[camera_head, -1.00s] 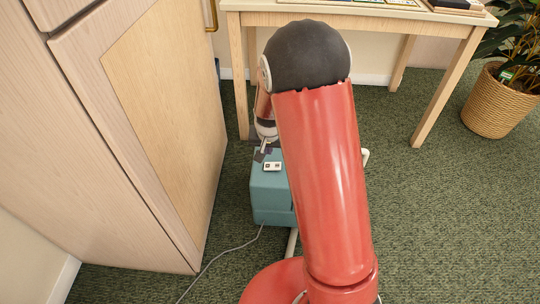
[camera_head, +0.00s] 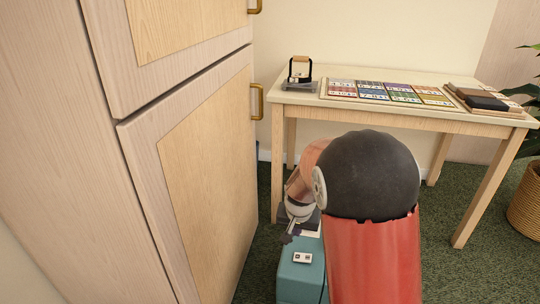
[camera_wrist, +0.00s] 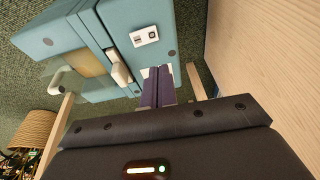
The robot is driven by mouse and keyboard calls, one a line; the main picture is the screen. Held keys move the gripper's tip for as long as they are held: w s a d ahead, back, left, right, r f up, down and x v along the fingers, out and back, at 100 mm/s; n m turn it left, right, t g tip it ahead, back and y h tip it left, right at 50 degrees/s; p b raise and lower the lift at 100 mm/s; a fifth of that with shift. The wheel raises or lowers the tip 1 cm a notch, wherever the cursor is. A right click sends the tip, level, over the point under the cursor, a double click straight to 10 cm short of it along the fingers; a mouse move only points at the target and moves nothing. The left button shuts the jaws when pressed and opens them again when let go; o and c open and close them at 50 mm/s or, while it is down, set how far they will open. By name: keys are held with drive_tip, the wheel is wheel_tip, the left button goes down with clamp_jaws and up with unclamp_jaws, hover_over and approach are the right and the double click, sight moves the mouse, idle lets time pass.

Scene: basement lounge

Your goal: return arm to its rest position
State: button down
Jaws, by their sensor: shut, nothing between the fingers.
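My arm is bent, and its red and black links cover part of the view from my body. My gripper (camera_head: 289,238) hangs low at the left of the arm, pointing down beside the wooden cabinet. In the wrist view its dark fingers (camera_wrist: 158,88) are together with nothing between them.
A tall wooden cabinet (camera_head: 205,165) with brass handles stands close on the left. A wooden table (camera_head: 410,116) behind the arm holds a card board (camera_head: 385,92), a black-handled item (camera_head: 300,72) and books. A plant basket (camera_head: 526,205) stands at the far right.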

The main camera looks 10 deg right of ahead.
drive_tip(key=s+r+n+t, duration=0.1)
drive_tip(key=s+r+n, duration=0.1)
drive_tip(key=s+r, duration=0.7)
drive_tip(key=s+d+r+n+t, duration=0.1)
drive_tip(key=s+r, duration=0.8)
drive_tip(key=s, duration=0.8)
drive_tip(key=shift+s+d+n+y, duration=0.25)
drive_tip(key=shift+s+n+y, duration=0.05)
drive_tip(key=shift+s+n, duration=0.1)
drive_tip(key=shift+r, duration=0.1)
